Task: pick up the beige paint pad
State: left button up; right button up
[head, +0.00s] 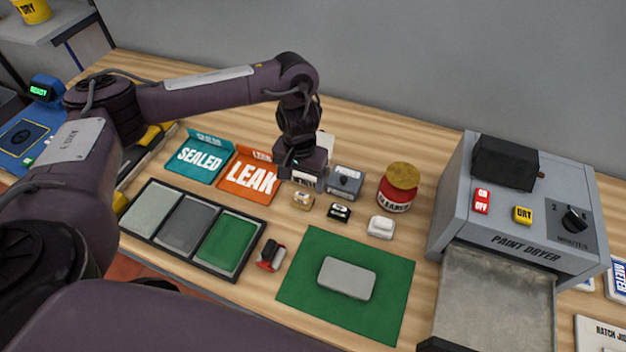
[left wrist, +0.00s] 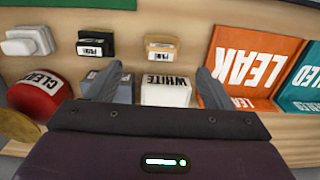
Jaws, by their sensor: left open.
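The beige paint pad (head: 302,200) lies on the wooden table, in front of my left gripper in the head view. In the left wrist view the beige pad (left wrist: 174,47) lies beyond the fingertips, apart from them. My left gripper (head: 303,176) is open and points down. In the left wrist view its fingers (left wrist: 157,78) stand on either side of a box marked WHITE (left wrist: 166,91), and nothing is visibly held. A black pad (head: 339,212) and a white pad (head: 380,228) lie to the right of the beige one.
A grey box (head: 345,181) and a red jar (head: 397,190) stand close by. Orange LEAK (head: 249,177) and teal SEALED (head: 199,158) signs lie left. A green mat (head: 300,280) bears a grey block (head: 347,278). The paint dryer (head: 500,215) stands right.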

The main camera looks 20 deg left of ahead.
aim_at(302, 195)
pick_arm(q)
notch_tip(302, 195, down, 3)
jog(key=shift+s+r+b, duration=0.1)
jog(key=shift+r+b, duration=0.05)
jog(key=shift+b, duration=0.3)
jog(key=shift+f, duration=0.25)
jog(key=f, duration=0.2)
jog(key=f+p, duration=0.1)
jog(key=shift+w+f, duration=0.25)
jog(key=shift+f, duration=0.1)
jog(key=shift+a+f, duration=0.1)
jog(key=shift+f, duration=0.35)
pick_arm(e)
jog(key=shift+s, duration=0.65)
pick_arm(q)
jog(key=c, duration=1)
pick_arm(e)
jog(key=shift+s+d, duration=0.1)
jog(key=shift+s, duration=0.2)
